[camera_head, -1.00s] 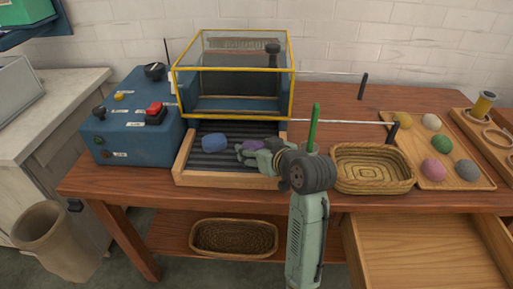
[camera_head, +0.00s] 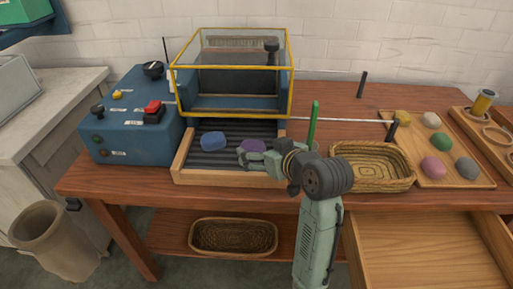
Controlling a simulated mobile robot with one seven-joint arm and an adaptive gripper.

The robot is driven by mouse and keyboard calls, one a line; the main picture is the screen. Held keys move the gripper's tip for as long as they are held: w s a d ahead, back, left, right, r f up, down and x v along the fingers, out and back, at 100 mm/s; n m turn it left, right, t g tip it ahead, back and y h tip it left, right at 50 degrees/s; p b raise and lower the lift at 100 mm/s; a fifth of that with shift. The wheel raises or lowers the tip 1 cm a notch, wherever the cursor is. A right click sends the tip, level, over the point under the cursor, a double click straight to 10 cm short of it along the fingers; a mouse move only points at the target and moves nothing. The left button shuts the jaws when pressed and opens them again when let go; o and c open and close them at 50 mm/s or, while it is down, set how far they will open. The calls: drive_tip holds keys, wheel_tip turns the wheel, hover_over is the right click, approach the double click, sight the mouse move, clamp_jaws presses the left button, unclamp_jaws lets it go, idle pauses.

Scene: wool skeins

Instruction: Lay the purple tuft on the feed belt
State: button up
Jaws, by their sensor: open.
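The purple tuft (camera_head: 254,145) lies on the right part of the dark ribbed feed belt (camera_head: 232,164), partly hidden by my gripper. My gripper (camera_head: 243,155) is open, low over the belt, with its fingers at the near side of the purple tuft. I cannot tell whether a finger still touches it. A blue tuft (camera_head: 214,141) lies on the belt to the left, apart from the purple one.
A yellow-edged clear guard (camera_head: 232,75) stands behind the belt. The blue control box (camera_head: 130,130) is at left. A wicker basket (camera_head: 372,181) and a wooden tray (camera_head: 440,178) with several tufts are at right. A green rod (camera_head: 314,124) stands behind my arm.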

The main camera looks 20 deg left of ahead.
drive_tip(key=v, duration=0.8)
drive_tip(key=shift+a, duration=0.1)
